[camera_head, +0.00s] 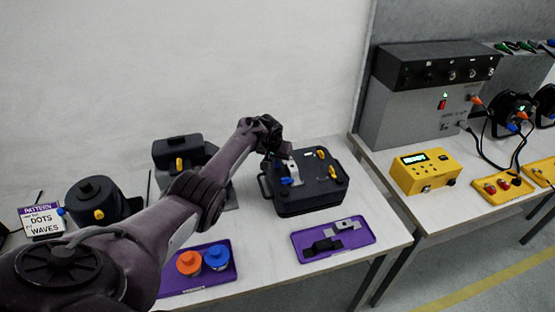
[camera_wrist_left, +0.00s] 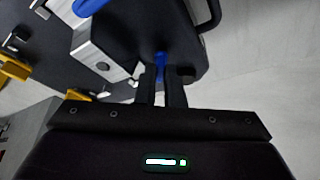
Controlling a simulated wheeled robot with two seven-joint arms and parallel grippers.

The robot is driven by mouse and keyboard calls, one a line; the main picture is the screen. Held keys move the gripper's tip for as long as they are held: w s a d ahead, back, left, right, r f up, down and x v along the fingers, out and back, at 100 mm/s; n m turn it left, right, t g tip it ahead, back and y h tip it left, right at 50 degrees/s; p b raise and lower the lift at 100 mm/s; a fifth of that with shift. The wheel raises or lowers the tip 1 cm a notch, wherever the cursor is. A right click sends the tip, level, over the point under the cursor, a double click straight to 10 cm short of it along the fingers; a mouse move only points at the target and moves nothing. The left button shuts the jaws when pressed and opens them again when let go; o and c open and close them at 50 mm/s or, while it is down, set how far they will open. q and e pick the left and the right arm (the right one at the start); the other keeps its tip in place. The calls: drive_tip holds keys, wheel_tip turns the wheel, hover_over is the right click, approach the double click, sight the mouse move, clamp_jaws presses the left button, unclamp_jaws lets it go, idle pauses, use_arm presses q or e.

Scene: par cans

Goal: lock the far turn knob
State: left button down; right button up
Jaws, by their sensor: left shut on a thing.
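The black case (camera_head: 310,200) sits on the white table, with a silver block (camera_head: 293,168) on its top. A blue knob (camera_head: 287,181) shows at the near side of this block; a blue piece also shows beside the silver block in the left wrist view (camera_wrist_left: 88,7). My left gripper (camera_head: 277,156) is over the far left part of the case. In the left wrist view its fingers (camera_wrist_left: 162,88) are shut on a second blue turn knob (camera_wrist_left: 160,64), the far one. In the head view the gripper hides this knob. My right gripper is out of view.
Yellow knobs (camera_head: 320,154) (camera_head: 333,177) stand on the case's right side. A purple tray (camera_head: 365,238) with black and silver pieces lies in front. Another purple tray (camera_head: 190,283) holds orange and blue jars. Black fixtures (camera_head: 95,198) stand left; a yellow box (camera_head: 425,170) stands right.

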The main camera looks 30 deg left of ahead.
use_arm(q)
drive_tip(key=shift+a+f+m+h+b, duration=0.2)
drive_tip(key=shift+m+h+b, duration=0.3)
drive_tip(key=shift+m, duration=0.5)
drive_tip(key=m+h+b, duration=0.1)
drive_tip(key=m+b, duration=0.3)
drive_tip(key=b, duration=0.3)
drive_tip(key=m+h+b, duration=0.2)
drive_tip(key=m+b, duration=0.2)
drive_tip(key=b, duration=0.4)
drive_tip(key=shift+w+a+f+g, duration=0.1)
drive_tip(key=shift+a+g, duration=0.05)
drive_tip(key=shift+g, duration=0.25)
drive_tip(key=shift+r+m+b, duration=0.25)
drive_tip(key=shift+m+b, duration=0.35)
drive_tip(key=shift+b, duration=0.45)
drive_tip(key=c, duration=1.5)
unclamp_jaws()
drive_tip(key=shift+c, duration=0.2)
drive_tip(key=shift+a, duration=0.1)
drive_tip(key=v, duration=0.7)
drive_tip(key=shift+a+r, duration=0.15)
drive_tip(key=shift+r, duration=0.2)
